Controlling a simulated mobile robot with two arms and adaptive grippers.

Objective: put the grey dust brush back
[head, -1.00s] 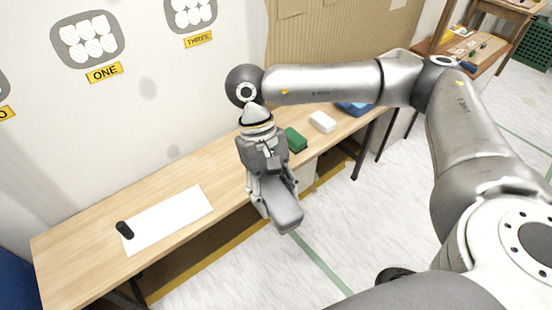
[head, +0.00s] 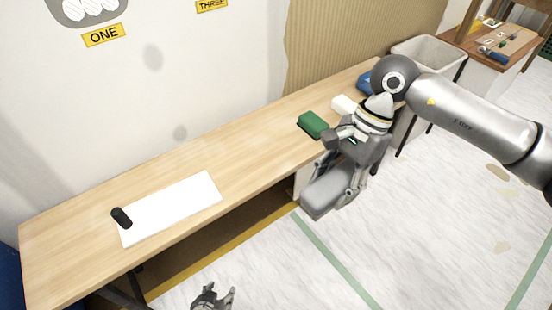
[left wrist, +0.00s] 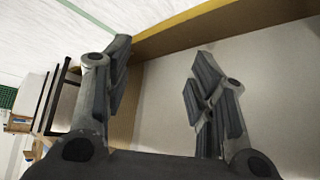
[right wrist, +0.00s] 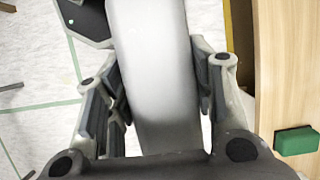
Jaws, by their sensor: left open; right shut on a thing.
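The grey dust brush (head: 328,190) is a grey block held in my right gripper (head: 345,165), in front of the table's front edge and over the floor. In the right wrist view the brush (right wrist: 158,75) runs lengthwise between the two fingers of the right gripper (right wrist: 160,105). My left gripper (head: 213,297) shows at the bottom of the head view, low in front of the table. In the left wrist view its fingers (left wrist: 160,95) are wide apart with nothing between them.
On the wooden table (head: 250,135) lie a green block (head: 313,125), a white block (head: 344,104), a blue thing (head: 365,83) and a white sheet (head: 180,207) with a black cylinder (head: 121,217). A pale bin (head: 430,52) stands past the table's right end. The table's middle is clear.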

